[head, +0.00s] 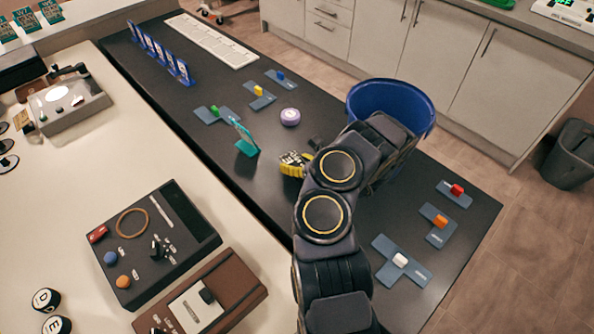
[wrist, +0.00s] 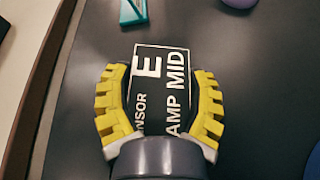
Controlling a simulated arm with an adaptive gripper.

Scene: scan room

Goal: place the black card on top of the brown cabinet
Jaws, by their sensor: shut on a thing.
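My gripper (head: 293,168) has yellow padded fingers and is over the dark table, to the right of a teal stand. In the wrist view my gripper (wrist: 160,74) is shut on the black card (wrist: 150,88), which has a white border and white lettering including "E" and "AMP MID". A small part of the black card (head: 291,158) shows at the fingers in the head view. The only brown casing I see is a low brown box (head: 236,279) with a pale panel and dark knob, on the cream counter at the bottom; I cannot tell if it is the brown cabinet.
A blue bin (head: 392,98) is behind my arm. Blue plates with coloured blocks lie on the dark table (head: 330,87). A black control box (head: 150,243) stands beside the brown box.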

